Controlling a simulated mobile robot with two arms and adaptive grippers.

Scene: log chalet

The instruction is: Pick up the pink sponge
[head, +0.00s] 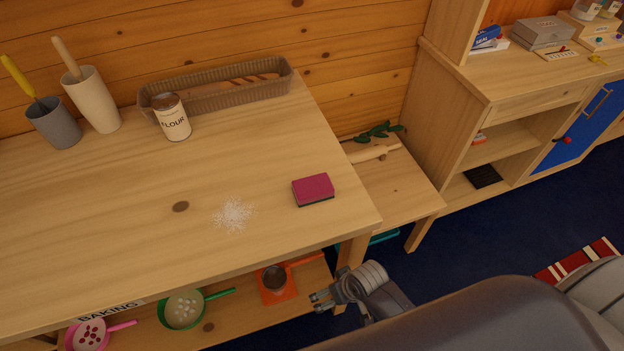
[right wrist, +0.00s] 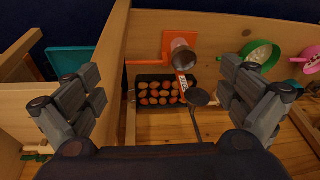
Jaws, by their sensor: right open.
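The pink sponge (head: 313,188), with a dark underside, lies flat on the wooden table top (head: 120,220) near its right front corner. It does not show in the right wrist view. My right gripper (head: 318,301) is below and in front of the table's front edge, apart from the sponge. In the right wrist view my right gripper (right wrist: 160,100) has its fingers spread wide with nothing between them, facing the shelf under the table. My left gripper is not in view.
White powder (head: 234,213) lies left of the sponge. A flour tin (head: 171,117), a long basket (head: 225,90) and two cups stand at the back. The lower shelf holds pans and a dark tray of round brown things (right wrist: 160,92). A lower side table (head: 395,190) adjoins the right.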

